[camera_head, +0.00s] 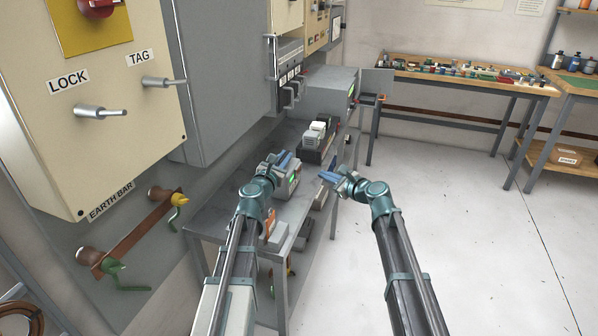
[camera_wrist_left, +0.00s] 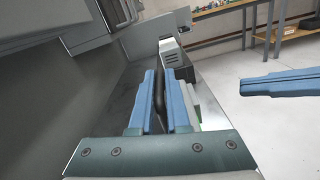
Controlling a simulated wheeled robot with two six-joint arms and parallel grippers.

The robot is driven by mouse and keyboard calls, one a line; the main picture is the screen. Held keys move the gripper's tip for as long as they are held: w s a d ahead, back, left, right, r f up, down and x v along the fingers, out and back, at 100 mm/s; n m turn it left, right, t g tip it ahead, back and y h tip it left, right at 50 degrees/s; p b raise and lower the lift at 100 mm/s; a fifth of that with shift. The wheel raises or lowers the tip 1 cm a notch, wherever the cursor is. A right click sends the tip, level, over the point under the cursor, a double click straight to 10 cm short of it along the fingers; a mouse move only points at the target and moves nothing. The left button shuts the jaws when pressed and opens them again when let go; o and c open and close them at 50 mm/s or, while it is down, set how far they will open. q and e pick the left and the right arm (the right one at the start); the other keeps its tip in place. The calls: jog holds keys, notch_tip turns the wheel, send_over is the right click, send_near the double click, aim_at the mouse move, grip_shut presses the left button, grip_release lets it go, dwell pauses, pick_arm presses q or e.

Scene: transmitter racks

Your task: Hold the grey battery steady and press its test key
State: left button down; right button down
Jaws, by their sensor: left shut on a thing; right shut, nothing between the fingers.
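The grey battery (camera_head: 292,189) appears to be the grey box with a small green display on the bench, just under my left gripper (camera_head: 284,160). My left gripper covers its top; the test key cannot be made out. In the left wrist view, my left gripper (camera_wrist_left: 159,104) has its blue fingers shut on a dark upright grip (camera_wrist_left: 158,88), seemingly the battery's handle. My right gripper (camera_head: 328,177) is shut and empty, a short way right of the battery and apart from it. Its blue fingers (camera_wrist_left: 285,82) show at the right of the left wrist view.
A pale grey block in a black holder (camera_head: 317,143) stands farther back on the grey bench (camera_head: 231,193). A large grey case (camera_head: 331,91) is behind it. Cabinets with lock and tag pegs (camera_head: 100,111) rise on the left. The floor (camera_head: 460,215) at right is clear.

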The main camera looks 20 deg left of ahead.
dwell(0.4)
pick_arm(q)
jog(key=c, duration=0.8)
grip_release()
